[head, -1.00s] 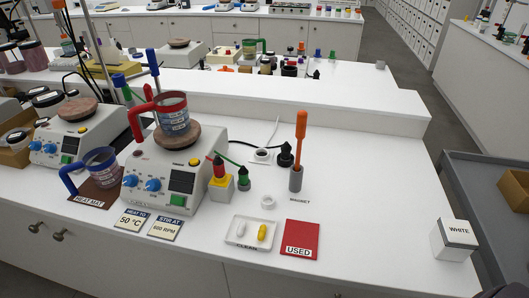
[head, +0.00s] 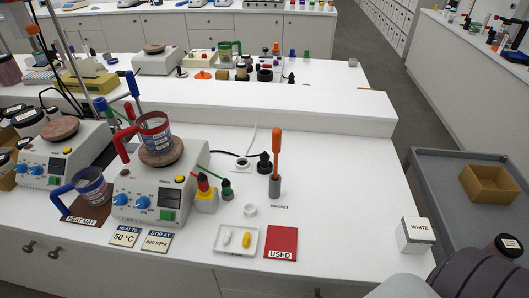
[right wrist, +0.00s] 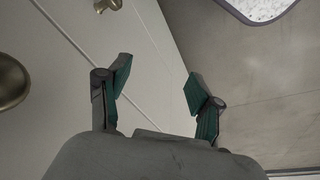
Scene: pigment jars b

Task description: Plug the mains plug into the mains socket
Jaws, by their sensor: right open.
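A black piece that looks like the mains plug (head: 264,164) stands upright on the white bench, just left of the grey holder with the orange-handled rod. Just left of it is a low white piece with a dark round face, apparently the mains socket (head: 242,163). A white cord runs back from it and a thin dark cable lies beside it. The two pieces are apart. My right gripper (right wrist: 160,92) is open and empty in the right wrist view, over floor beside cabinet fronts. In the head view only my right arm shows, at lower right. My left gripper is not in view.
A hotplate (head: 155,190) with a red-handled beaker stands left of the socket. A red USED mat (head: 281,242), a white tray (head: 222,250) and a WHITE box (head: 416,236) are nearer the front. The bench right of the orange-handled rod (head: 276,155) is clear.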

